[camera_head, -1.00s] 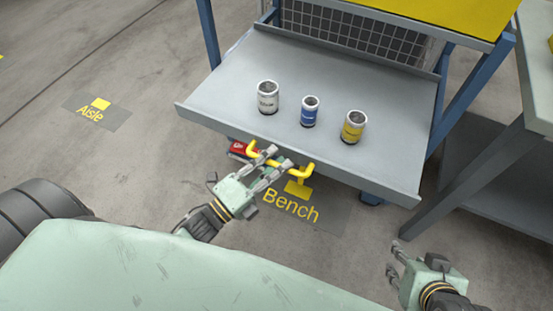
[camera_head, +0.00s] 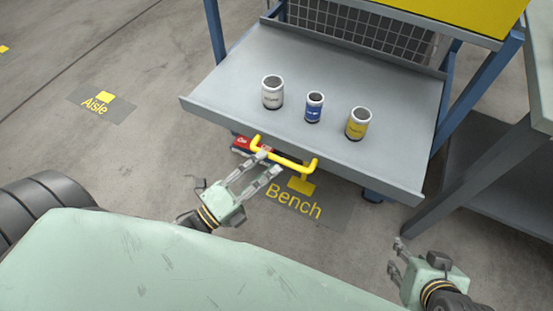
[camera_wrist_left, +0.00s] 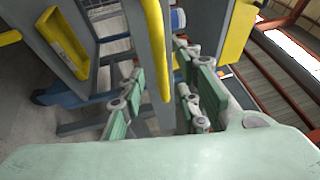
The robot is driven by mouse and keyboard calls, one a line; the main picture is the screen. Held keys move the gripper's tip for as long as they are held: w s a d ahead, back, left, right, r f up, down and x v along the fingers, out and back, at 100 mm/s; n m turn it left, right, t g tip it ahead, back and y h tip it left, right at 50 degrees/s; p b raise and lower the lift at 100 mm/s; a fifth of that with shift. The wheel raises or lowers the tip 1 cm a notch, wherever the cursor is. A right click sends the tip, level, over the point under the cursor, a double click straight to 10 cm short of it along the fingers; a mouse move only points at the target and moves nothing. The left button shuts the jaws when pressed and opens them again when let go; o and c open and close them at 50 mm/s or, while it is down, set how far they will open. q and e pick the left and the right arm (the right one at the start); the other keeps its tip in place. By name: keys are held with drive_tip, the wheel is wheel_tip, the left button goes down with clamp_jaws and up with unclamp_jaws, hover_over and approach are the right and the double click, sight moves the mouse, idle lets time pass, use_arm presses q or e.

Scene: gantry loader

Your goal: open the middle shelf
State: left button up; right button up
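The grey shelf (camera_head: 235,100) sticks out of the blue-framed rack toward me, with its yellow handle (camera_head: 284,159) along the front edge. A white can (camera_head: 272,97), a blue can (camera_head: 313,112) and a yellow can (camera_head: 357,128) stand upright on it. My left gripper (camera_head: 267,163) is open just in front of the handle, fingertips close to its left half; contact cannot be told. The left wrist view shows its fingers (camera_wrist_left: 157,100) apart, with the yellow handle bar (camera_wrist_left: 157,45) ahead, between them in the picture. My right gripper (camera_head: 394,257) is open and empty at lower right.
A red object (camera_head: 243,146) shows partly under the shelf's front left. A grey table with slanted legs (camera_head: 465,185) stands close on the right. Yellow floor markings read Bench (camera_head: 294,202) and Aisle (camera_head: 95,106).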

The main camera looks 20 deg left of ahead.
use_arm(q)
drive_tip(key=v, duration=0.7)
drive_tip(key=shift+s, duration=0.2)
drive_tip(key=shift+w+a, duration=0.1)
